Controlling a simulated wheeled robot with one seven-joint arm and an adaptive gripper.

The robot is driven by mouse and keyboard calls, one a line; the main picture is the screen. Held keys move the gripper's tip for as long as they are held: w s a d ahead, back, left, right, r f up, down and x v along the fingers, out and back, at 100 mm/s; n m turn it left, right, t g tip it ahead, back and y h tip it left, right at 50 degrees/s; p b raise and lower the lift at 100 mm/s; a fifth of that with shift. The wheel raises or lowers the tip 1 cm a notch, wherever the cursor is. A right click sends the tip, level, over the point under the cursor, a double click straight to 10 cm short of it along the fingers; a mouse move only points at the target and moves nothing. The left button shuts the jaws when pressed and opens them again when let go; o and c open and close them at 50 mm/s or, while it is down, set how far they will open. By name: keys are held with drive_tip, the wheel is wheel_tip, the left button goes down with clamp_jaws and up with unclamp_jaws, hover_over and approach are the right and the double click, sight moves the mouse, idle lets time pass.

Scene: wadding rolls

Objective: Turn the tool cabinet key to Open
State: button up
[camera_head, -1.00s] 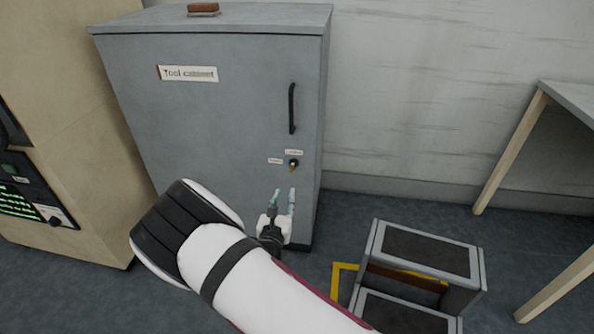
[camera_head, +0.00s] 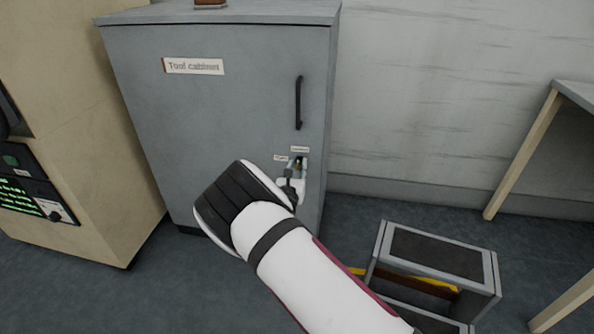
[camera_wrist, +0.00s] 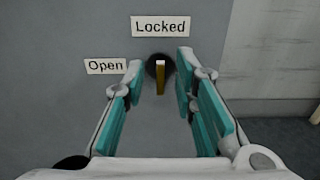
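The grey tool cabinet (camera_head: 230,110) has a dark vertical handle (camera_head: 298,103) on its door, with the key lock below it. In the wrist view the brass key (camera_wrist: 160,78) sits in a round dark lock, its bow hanging straight down. A "Locked" label (camera_wrist: 161,27) is above the lock and an "Open" label (camera_wrist: 105,66) is to its left. My gripper (camera_wrist: 158,75) is open, with one teal-padded finger on each side of the key and visible gaps between. In the head view my gripper (camera_head: 298,166) is at the lock and partly covers it.
A grey step stool (camera_head: 437,252) stands on the floor right of my arm. A table (camera_head: 575,95) with wooden legs is at the far right. A beige machine (camera_head: 75,130) stands left of the cabinet. A brown object (camera_head: 210,3) lies on the cabinet top.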

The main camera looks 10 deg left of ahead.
drive_tip(key=shift+w, duration=0.15)
drive_tip(key=shift+c, duration=0.6)
clamp_jaws()
drive_tip(key=shift+n, duration=0.3)
drive_tip(key=n+p, duration=0.1)
drive_tip(key=n, duration=0.1)
drive_tip(key=n+p, duration=0.1)
drive_tip(key=n, duration=0.1)
drive_tip(key=n+p, duration=0.1)
drive_tip(key=n, duration=0.2)
drive_tip(key=shift+a+f, duration=0.1)
drive_tip(key=shift+a, duration=0.25)
drive_tip(key=n, duration=0.5)
drive_tip(key=shift+a+f+n+p, duration=0.15)
drive_tip(key=shift+f+n+p, duration=0.05)
drive_tip(key=shift+n+p, duration=0.15)
drive_tip(key=n, duration=0.4)
drive_tip(key=shift+f+n, duration=0.2)
drive_tip(key=shift+n, duration=0.05)
